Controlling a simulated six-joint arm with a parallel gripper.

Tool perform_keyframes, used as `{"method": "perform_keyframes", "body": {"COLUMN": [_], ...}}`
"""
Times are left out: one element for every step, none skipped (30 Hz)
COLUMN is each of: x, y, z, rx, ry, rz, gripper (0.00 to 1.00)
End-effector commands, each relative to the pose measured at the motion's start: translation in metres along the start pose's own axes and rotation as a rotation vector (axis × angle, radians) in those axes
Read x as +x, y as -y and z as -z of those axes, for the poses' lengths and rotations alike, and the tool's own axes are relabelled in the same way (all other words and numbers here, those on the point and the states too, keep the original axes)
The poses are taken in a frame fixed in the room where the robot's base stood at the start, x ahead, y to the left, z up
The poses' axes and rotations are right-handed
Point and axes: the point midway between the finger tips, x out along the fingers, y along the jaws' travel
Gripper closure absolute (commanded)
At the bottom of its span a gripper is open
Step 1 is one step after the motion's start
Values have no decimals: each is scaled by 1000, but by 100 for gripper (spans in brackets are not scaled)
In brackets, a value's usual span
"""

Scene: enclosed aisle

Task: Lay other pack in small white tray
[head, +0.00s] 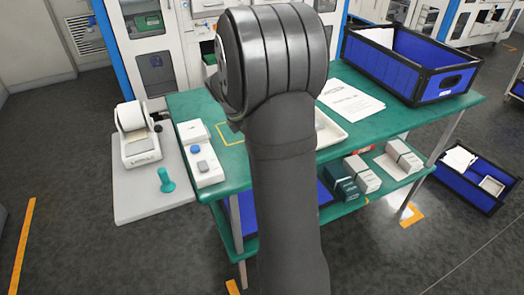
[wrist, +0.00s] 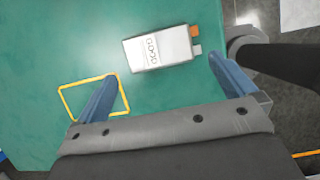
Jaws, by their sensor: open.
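A silver-white flat pack (wrist: 160,50) with printed letters and two end tabs, one orange and one grey-green, lies on the green table (wrist: 60,40) in the wrist view. My gripper (wrist: 162,71) is open, its two blue fingers spread wide, with the pack ahead between the fingertips. Nothing is held. In the head view a small white tray (head: 330,132) shows only in part on the table, to the right of my arm; my arm hides the rest and its contents. The pack and gripper are hidden there too.
A yellow outlined square (head: 231,134) marks the tabletop. A blue bin (head: 385,65) and white papers (head: 350,101) are at the right. Boxes (head: 363,175) sit on the lower shelf.

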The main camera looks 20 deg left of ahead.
Motion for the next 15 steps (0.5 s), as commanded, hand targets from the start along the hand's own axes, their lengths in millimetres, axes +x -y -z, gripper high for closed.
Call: {"method": "perform_keyframes", "body": {"x": [3,4,6,9,12,18,23,28,34,38,43,47,50,52,54], "y": [0,0,0,0,0,-1,-1,-2,-2,-3,-2,-2,-2,-2,-2], "z": [0,0,0,0,0,0,0,0,0,1,1,0,0,0,0], "rx": [1,1,1,1,1,2,2,2,2,2,2,2,2,2,2], "ry": [0,0,0,0,0,-1,-1,-1,-1,-1,-1,-1,-1,-1,0], "rz": [0,0,0,1,2,2,3,3,3,2,2,2,0,0,0], "gripper": [0,0,0,0,0,0,0,0,0,0,0,0,0,0,0]}}
